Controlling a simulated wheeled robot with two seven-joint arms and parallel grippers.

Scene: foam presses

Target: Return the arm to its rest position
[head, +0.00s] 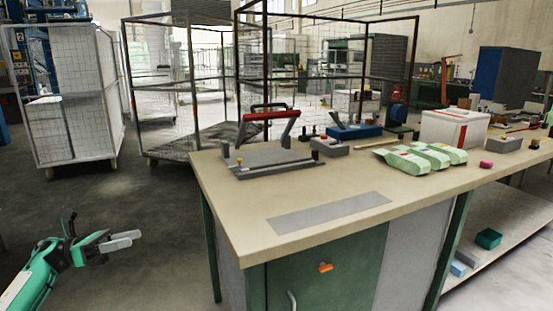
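My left arm, green and white, comes in at the lower left. Its gripper (134,238) has grey fingers pointing right, over the floor and left of the workbench. The fingers lie close together in the picture with nothing visible in them, and the angle hides whether there is a gap between them. The gripper touches nothing that I can see. My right arm and gripper are not in view.
The workbench (240,225) fills the centre and right. On it are a press with a red handle (270,116), a blue-topped device (355,131), green-white packs (403,162) and a white box (453,128). Mesh cage trolleys (72,95) stand behind. Floor around my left gripper is clear.

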